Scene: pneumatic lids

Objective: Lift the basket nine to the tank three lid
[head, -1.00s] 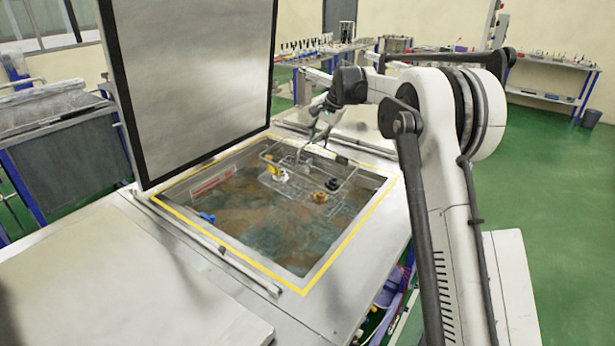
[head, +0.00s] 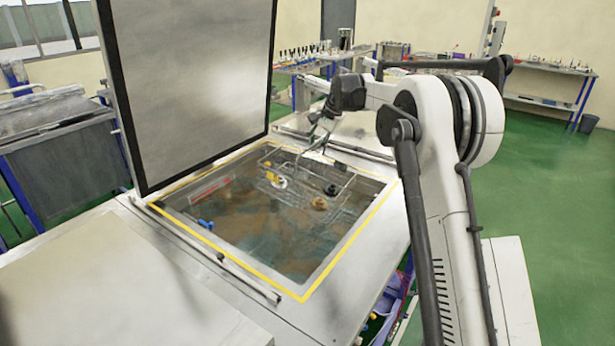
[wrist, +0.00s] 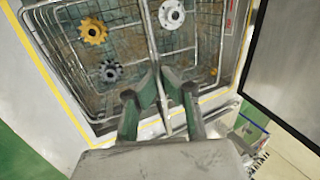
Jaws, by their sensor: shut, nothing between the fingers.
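A wire basket (head: 304,205) sits at the far side of the open tank (head: 285,284), in murky brown-green liquid. No number is readable on it. It holds a yellow gear (wrist: 92,30), a dark gear (wrist: 110,71) and a pale flanged disc (wrist: 171,14). A large grey lid (head: 195,85) stands upright, open, on the tank's left; its dark frame also fills the wrist view's right side (wrist: 292,60). My gripper (wrist: 160,82) is over the basket's near rim in the wrist view, shut and empty, with a basket wire running by its fingertips. Whether they touch is unclear.
Yellow tape (head: 215,246) borders the tank opening. A closed flat cover (head: 120,285) lies at the near left. A blue item (head: 205,224) is at the tank's left wall. Benches with small parts (head: 540,70) stand far back.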

